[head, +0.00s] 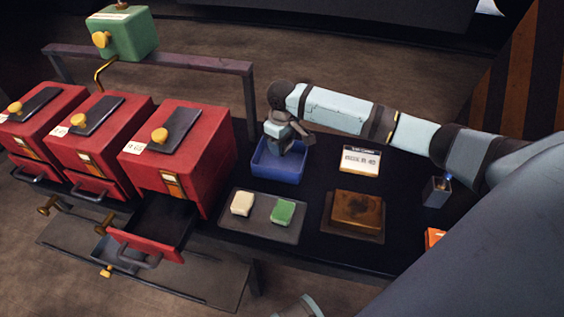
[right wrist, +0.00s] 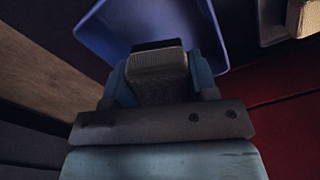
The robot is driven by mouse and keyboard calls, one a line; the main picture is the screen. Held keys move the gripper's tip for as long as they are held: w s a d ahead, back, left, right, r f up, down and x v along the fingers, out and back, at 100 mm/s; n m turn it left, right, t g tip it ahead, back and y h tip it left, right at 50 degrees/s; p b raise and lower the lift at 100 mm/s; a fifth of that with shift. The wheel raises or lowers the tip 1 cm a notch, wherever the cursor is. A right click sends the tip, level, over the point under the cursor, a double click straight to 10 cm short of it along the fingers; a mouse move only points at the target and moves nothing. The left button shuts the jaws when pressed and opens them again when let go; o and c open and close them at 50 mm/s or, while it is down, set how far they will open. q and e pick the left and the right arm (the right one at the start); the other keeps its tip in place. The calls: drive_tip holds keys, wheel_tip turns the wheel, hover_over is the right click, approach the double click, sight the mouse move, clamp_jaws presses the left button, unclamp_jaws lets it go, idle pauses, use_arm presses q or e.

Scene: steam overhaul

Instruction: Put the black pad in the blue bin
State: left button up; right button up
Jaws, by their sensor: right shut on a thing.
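The blue bin (head: 277,172) stands on the dark bench top, right of the red boxes. My right gripper (head: 285,147) points down over the bin, its lower end at or inside the rim. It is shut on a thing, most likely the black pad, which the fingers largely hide. In the right wrist view, a dark edge that looks like the black pad (right wrist: 158,44) shows just past the fingers (right wrist: 158,75), with the blue bin (right wrist: 105,30) around and beyond it. I cannot tell whether the pad touches the bin floor.
In front of the bin lies a dark tray (head: 262,225) with a cream block (head: 242,203) and a green block (head: 283,211). A brown block (head: 357,208) and a label card (head: 361,160) are to the right. A red box's drawer (head: 150,243) stands open at left.

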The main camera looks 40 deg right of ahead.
sight(282, 166)
wheel_tip(282, 166, down, 3)
wheel_tip(282, 166, down, 4)
drive_tip(key=shift+f+b, duration=0.1)
drive_tip(key=shift+b, duration=0.65)
use_arm(q)
drive_tip(key=shift+d+f, duration=0.1)
drive_tip(key=shift+d, duration=0.05)
use_arm(e)
drive_tip(key=o, duration=1)
use_arm(q)
drive_tip(key=p, duration=0.3)
drive_tip(key=shift+s+a, duration=0.1)
drive_tip(key=shift+a, duration=0.2)
use_arm(e)
wheel_tip(282, 166, up, 12)
drive_tip(key=shift+r, duration=0.1)
